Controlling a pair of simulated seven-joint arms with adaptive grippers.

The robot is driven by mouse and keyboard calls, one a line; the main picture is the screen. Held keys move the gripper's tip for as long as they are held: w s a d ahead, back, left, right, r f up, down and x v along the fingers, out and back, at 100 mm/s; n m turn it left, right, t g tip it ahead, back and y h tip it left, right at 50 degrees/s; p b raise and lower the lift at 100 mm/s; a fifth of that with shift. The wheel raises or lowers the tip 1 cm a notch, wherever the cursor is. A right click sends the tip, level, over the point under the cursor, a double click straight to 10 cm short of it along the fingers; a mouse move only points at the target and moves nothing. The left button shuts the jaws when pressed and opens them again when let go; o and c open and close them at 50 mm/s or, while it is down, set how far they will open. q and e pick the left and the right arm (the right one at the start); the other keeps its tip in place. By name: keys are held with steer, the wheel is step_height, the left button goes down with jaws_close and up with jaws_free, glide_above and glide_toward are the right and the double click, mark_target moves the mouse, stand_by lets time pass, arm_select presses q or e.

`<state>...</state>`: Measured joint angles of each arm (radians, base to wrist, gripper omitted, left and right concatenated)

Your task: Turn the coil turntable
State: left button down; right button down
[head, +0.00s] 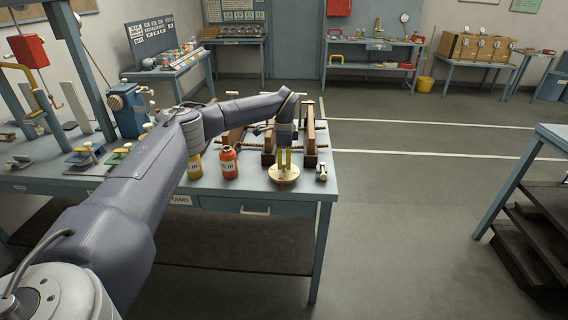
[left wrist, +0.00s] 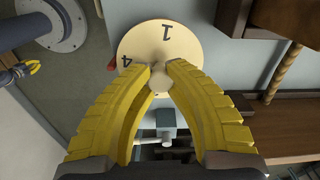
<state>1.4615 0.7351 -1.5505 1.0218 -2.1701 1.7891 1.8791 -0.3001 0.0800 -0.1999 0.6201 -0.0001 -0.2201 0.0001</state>
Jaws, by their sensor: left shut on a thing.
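The coil turntable (head: 284,178) is a round pale wooden disc near the front right corner of the workbench. In the left wrist view the disc (left wrist: 140,38) shows the numbers 1 and 4, with a small red marker (left wrist: 112,65) at its left edge. My left gripper (head: 285,165) reaches down over the disc from above. In the left wrist view its yellow fingers (left wrist: 160,70) are closed on a small round pale knob (left wrist: 160,83) on the disc. The fingers hide part of the disc. My right gripper is not in view.
A wooden frame with threaded rods (head: 309,135) stands just behind, and a small metal fitting (head: 321,172) sits to the right. The floor right of the bench is clear.

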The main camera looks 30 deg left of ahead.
mark_target(284, 162)
arm_select(q)
steer(key=shift+n, duration=0.9)
steer(key=c, duration=1.1)
jaws_free()
steer(key=shift+c, duration=0.2)
step_height(284, 162, up, 12)
